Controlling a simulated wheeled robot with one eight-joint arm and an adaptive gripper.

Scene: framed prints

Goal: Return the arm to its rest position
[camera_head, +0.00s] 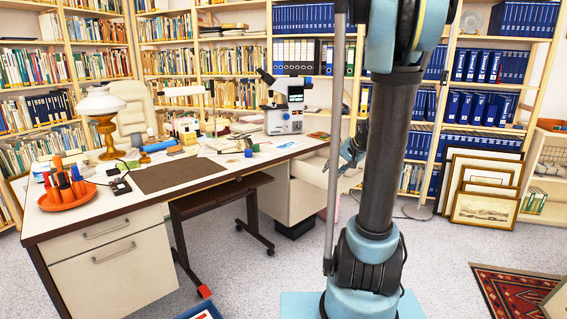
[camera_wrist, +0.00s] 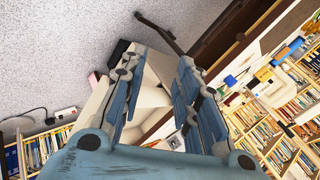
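My arm rises on the right half of the head view. My gripper (camera_head: 352,150) shows small behind the arm's long dark link, near the right end of the desk, partly hidden by that link. In the wrist view, my gripper (camera_wrist: 157,62) has its two blue fingers spread apart with nothing held between them.
A desk (camera_head: 225,168) fills the left, holding a lamp (camera_head: 103,120), an orange tray (camera_head: 67,203) and a microscope (camera_head: 283,104). Bookshelves line the walls. Framed prints (camera_head: 484,209) lean at the right by a red rug (camera_head: 510,290). Grey floor (camera_head: 440,262) lies between.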

